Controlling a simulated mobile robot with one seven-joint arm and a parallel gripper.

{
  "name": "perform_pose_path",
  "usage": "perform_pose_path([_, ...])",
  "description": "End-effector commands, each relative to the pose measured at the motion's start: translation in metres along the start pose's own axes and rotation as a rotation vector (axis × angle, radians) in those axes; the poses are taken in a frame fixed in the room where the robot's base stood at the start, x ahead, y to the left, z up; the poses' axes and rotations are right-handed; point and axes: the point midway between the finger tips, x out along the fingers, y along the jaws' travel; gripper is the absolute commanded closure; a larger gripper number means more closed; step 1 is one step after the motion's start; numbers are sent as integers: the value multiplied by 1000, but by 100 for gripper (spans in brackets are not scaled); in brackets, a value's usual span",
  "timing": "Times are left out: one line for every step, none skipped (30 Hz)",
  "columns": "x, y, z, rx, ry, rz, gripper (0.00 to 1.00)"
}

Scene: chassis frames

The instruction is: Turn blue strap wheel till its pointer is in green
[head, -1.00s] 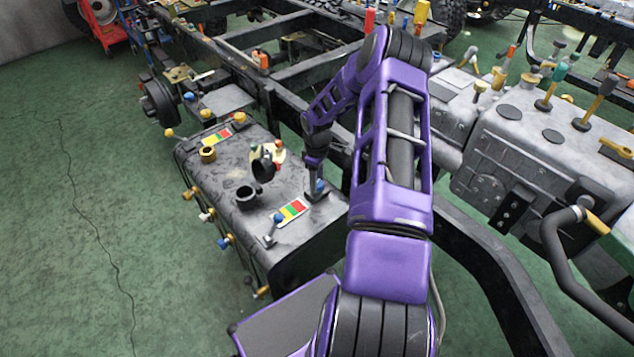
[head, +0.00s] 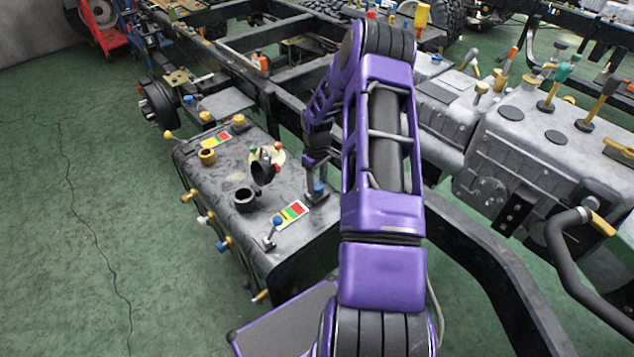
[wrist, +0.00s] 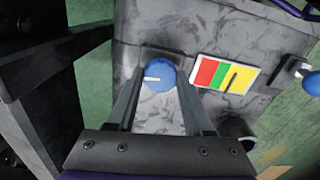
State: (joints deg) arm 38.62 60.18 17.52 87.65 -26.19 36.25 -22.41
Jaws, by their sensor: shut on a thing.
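The blue wheel (wrist: 160,77) sits on a grey bracket on the tank's top, with a white mark on its face pointing left in the wrist view. It shows in the head view (head: 319,188) just under my gripper (head: 317,178). In the wrist view my gripper (wrist: 159,84) has one finger on each side of the wheel, shut on it. A red, green and yellow gauge plate (wrist: 208,72) lies to the right of the wheel and also shows in the head view (head: 289,213). Its dark pointer (wrist: 229,76) appears in the yellow, close to the green.
The grey tank (head: 225,170) carries a dark filler neck (head: 245,199), a blue-topped lever (head: 277,221) past the gauge, and a second gauge (head: 217,137). Yellow, white and blue fittings line its left side. A chassis rail passes right of my arm. Green floor is clear at left.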

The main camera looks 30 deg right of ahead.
Motion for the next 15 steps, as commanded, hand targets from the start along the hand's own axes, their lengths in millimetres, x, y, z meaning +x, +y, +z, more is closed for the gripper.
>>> perform_pose_path([-1, 0, 0, 0, 1, 0, 100])
perform_pose_path([-1, 0, 0, 0, 1, 0, 100])
perform_pose_path([-1, 0, 0, -1, 1, 0, 100])
perform_pose_path([-1, 0, 0, -1, 1, 0, 44])
perform_pose_path([-1, 0, 0, -1, 1, 0, 38])
perform_pose_path([0, 0, 0, -1, 1, 0, 31])
perform_pose_path([0, 0, 0, -1, 1, 0, 26])
perform_pose_path([0, 0, 0, -1, 1, 0, 20])
perform_pose_path([0, 0, 0, -1, 1, 0, 19])
perform_pose_path([0, 0, 0, -1, 1, 0, 19])
perform_pose_path([0, 0, 0, -1, 1, 0, 19])
perform_pose_path([0, 0, 0, -1, 0, 0, 19])
perform_pose_path([0, 0, 0, -1, 0, 0, 19])
perform_pose_path([0, 0, 0, -1, 0, 0, 19])
perform_pose_path([0, 0, 0, -1, 0, 0, 19])
